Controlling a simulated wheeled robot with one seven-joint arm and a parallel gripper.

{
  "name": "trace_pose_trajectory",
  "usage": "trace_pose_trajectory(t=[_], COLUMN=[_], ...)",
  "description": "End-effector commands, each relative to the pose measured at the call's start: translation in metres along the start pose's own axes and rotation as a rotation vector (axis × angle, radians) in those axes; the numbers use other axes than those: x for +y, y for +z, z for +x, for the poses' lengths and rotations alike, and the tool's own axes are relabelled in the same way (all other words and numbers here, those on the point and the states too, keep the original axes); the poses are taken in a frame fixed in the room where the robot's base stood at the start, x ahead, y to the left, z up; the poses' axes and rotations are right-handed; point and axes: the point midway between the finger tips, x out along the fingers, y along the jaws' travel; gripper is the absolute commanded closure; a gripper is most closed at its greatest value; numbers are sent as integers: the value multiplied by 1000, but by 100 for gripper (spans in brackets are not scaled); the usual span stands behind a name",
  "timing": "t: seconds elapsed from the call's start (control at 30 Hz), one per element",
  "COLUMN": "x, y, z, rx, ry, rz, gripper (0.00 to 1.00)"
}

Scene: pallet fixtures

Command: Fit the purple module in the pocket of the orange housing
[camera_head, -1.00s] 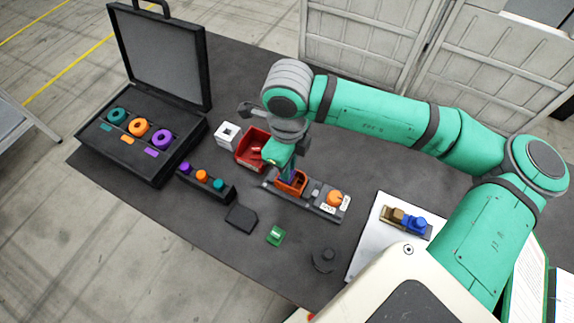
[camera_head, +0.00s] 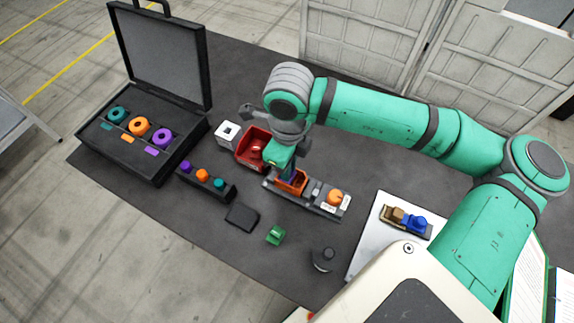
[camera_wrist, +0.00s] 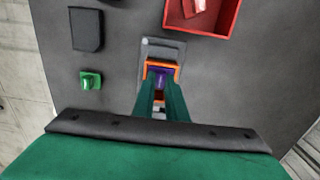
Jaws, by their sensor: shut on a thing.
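The orange housing (camera_head: 292,183) is an open box on a grey base plate (camera_head: 327,209), near the middle of the table in the head view. The orange housing also shows in the wrist view (camera_wrist: 176,69), just past my fingertips. My gripper (camera_wrist: 163,85) points down at the housing, its green fingers shut on the purple module (camera_wrist: 160,75). In the wrist view the module lies within the housing's outline. How deep it sits in the pocket cannot be told. In the head view my gripper (camera_head: 288,172) hides most of the module.
An orange knob (camera_head: 334,197) is on the same base plate. An open case (camera_head: 118,150) stands left.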

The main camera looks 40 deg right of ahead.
Motion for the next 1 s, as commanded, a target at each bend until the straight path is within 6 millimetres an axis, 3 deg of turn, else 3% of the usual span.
trace_pose_trajectory(t=[1.0], x=[2], y=[2], z=[13], rx=[-1], ry=[0], rz=[-6], gripper=[100])
